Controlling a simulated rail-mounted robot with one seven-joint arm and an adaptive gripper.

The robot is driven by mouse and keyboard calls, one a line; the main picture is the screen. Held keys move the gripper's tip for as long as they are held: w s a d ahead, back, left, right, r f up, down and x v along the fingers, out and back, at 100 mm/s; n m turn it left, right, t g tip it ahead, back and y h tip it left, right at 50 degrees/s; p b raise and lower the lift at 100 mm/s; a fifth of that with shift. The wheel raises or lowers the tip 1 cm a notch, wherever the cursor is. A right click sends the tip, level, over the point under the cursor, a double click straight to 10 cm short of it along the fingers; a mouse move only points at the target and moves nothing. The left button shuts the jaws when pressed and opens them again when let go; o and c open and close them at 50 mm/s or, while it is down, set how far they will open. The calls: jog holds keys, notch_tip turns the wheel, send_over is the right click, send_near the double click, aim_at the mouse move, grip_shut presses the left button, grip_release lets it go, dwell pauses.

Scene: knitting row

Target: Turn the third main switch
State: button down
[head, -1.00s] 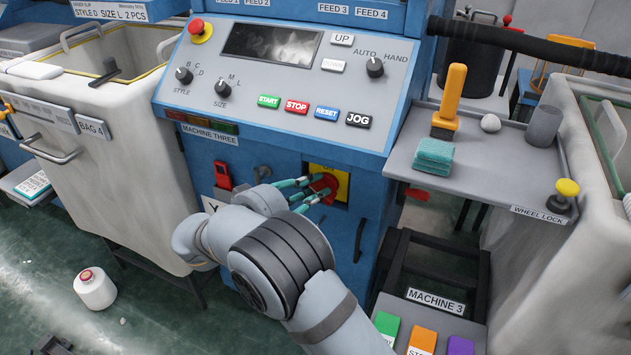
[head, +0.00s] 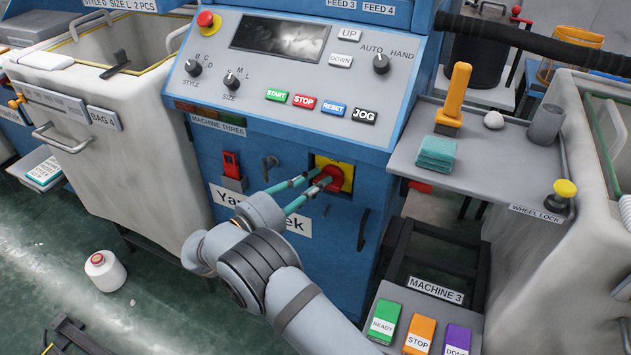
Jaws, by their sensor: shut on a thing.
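The main switch of machine three is a red rotary knob (head: 334,177) on a yellow plate (head: 346,174), set in a recess low on the blue cabinet (head: 219,153). My gripper (head: 324,182) reaches it from the lower left. Its two teal-tipped fingers are shut on the red knob, one above the other in the head view. The fingers hide part of the knob's left side, so its exact angle is hard to tell. The label "MACHINE THREE" (head: 218,122) sits above on the same cabinet.
A red padlock-like part (head: 232,165) and a dark handle (head: 270,163) are left of the switch. A dark vertical handle (head: 363,230) is to its right. The grey shelf (head: 480,185) juts out at right. A white bin (head: 150,150) stands at left.

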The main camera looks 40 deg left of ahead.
dwell(0.3)
jog(key=c, duration=1.5)
grip_release()
jog(key=s, duration=0.4)
jog(key=s+a, duration=0.1)
jog(key=s, duration=0.3)
jog(key=s+a, duration=0.1)
jog(key=s, duration=0.2)
jog(key=shift+s+a+f, duration=0.1)
jog(key=shift+s+a, duration=0.05)
jog(key=shift+s, duration=0.25)
jog(key=w, duration=0.4)
jog(key=w+d, duration=0.1)
jog(key=w, duration=0.3)
jog(key=w+d, duration=0.1)
jog(key=w, duration=0.3)
jog(key=shift+d, duration=0.1)
jog(key=shift+s, duration=0.1)
